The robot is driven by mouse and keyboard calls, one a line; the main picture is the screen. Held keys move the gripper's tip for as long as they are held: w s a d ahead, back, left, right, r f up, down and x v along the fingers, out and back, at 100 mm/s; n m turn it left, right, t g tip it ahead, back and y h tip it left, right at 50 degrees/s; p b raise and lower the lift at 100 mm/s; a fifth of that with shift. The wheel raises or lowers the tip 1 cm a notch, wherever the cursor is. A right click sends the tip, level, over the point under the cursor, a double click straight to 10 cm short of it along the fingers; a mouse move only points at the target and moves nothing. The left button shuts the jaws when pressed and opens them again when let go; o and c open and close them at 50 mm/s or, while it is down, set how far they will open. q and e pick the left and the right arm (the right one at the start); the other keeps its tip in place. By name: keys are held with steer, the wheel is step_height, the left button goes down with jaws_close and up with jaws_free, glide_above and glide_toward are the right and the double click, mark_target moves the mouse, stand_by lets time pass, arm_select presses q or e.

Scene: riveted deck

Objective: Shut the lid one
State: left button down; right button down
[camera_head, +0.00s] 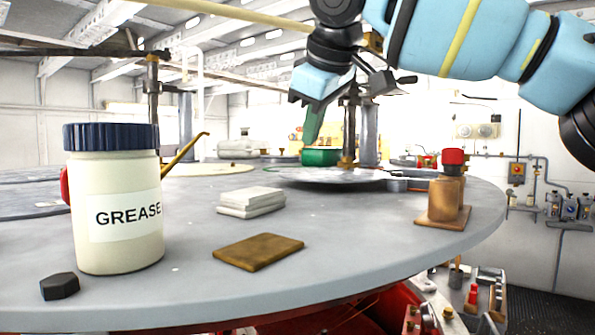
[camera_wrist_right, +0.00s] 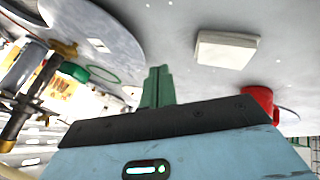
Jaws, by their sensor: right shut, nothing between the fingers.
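I cannot tell which thing the task's lid is; no raised lid shows clearly. A cream tub marked GREASE (camera_head: 118,215) stands upright at the left of the round grey table, with a dark blue lid (camera_head: 110,137) seated on top. My right gripper (camera_head: 313,126), with green fingers, is shut and empty in the air above the table, in front of the green box in the picture. Its closed fingers show in the right wrist view (camera_wrist_right: 158,86). My left gripper is not in view.
A flat brown block (camera_head: 258,252), stacked white pads (camera_head: 250,202) and a dark hex nut (camera_head: 60,286) lie on the table (camera_head: 350,235). A brown bottle with a red cap (camera_head: 453,157) stands at right. A red mug (camera_wrist_right: 258,103) is partly hidden behind the tub.

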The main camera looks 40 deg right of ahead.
steer(key=x, duration=1)
steer(key=shift+s+f, duration=0.1)
steer(key=shift+f, duration=0.05)
steer(key=d, duration=0.1)
steer(key=w+d, duration=0.1)
steer(key=d+p, duration=0.1)
steer(key=shift+w+r, duration=0.25)
steer(key=shift+w, duration=0.05)
steer(key=shift+w+d+f, duration=0.1)
steer(key=shift+w+d, duration=0.1)
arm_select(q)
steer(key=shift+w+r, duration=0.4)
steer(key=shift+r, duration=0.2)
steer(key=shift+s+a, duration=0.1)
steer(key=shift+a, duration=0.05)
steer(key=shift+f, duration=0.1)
